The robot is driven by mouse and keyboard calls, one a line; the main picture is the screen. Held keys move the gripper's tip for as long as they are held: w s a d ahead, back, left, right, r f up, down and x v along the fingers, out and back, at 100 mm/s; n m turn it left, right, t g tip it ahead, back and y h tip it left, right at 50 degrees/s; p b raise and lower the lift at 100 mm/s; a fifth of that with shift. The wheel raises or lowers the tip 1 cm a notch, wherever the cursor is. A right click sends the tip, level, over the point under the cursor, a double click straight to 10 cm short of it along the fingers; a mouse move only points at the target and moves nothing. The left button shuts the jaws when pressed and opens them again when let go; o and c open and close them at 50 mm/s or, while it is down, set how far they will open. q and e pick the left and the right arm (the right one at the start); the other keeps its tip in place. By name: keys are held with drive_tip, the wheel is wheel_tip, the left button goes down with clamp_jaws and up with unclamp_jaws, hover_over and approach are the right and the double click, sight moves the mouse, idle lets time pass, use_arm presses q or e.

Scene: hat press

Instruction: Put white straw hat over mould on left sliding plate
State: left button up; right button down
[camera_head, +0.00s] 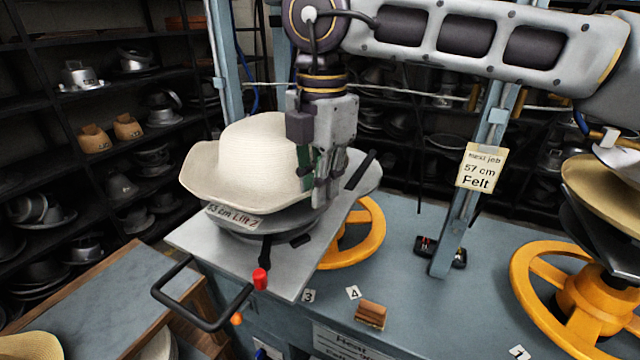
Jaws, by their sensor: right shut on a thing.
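The white straw hat (258,150) sits crown up at the left sliding plate (205,240). It lies over the grey round mould (250,222), whose front rim carries a label. The hat covers most of the mould, so I cannot tell whether it is fully seated. My right gripper (318,195) points down at the hat's right side. It is shut on the hat's right brim, and the fingers partly hide that brim. My left gripper does not show.
A black handle (205,310) sticks out in front of the plate. A yellow handwheel (358,235) is beneath it, and another yellow wheel (575,295) stands at right. A blue post (470,190) bears a paper sign. A wooden block (371,313) lies on the blue bench.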

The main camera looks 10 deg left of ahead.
drive_tip(key=c, duration=1.5)
unclamp_jaws()
drive_tip(key=shift+o, duration=0.2)
wheel_tip(320, 180, up, 12)
drive_tip(key=shift+s+d+r, duration=0.1)
drive_tip(key=shift+r, duration=0.05)
